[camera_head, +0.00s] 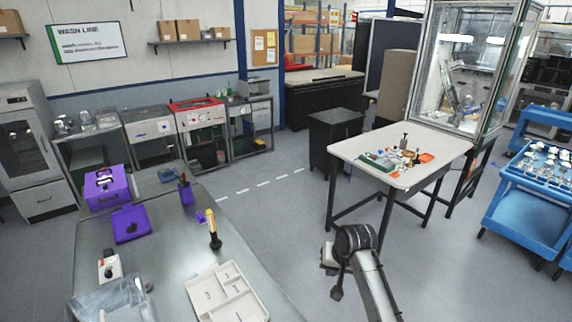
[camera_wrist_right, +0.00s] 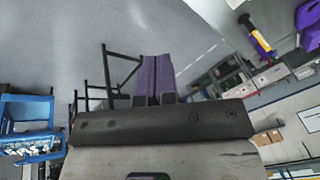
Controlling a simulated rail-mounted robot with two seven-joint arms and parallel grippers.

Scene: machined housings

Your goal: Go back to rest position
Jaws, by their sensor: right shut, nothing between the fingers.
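My right arm comes in from the bottom right of the head view. My right gripper (camera_head: 337,291) hangs over bare floor between the grey table and the white-topped table. In the right wrist view its two purple-grey fingers (camera_wrist_right: 156,68) lie together, shut with nothing between them. It touches no object that I can see. My left arm and gripper are in neither view.
The grey table (camera_head: 165,235) holds a purple box (camera_head: 106,187), a yellow-handled tool (camera_head: 213,230) and a white divided tray (camera_head: 228,292). The white-topped table (camera_head: 370,150) carries small parts. A blue cart (camera_head: 525,215) stands right. Floor between the tables is clear.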

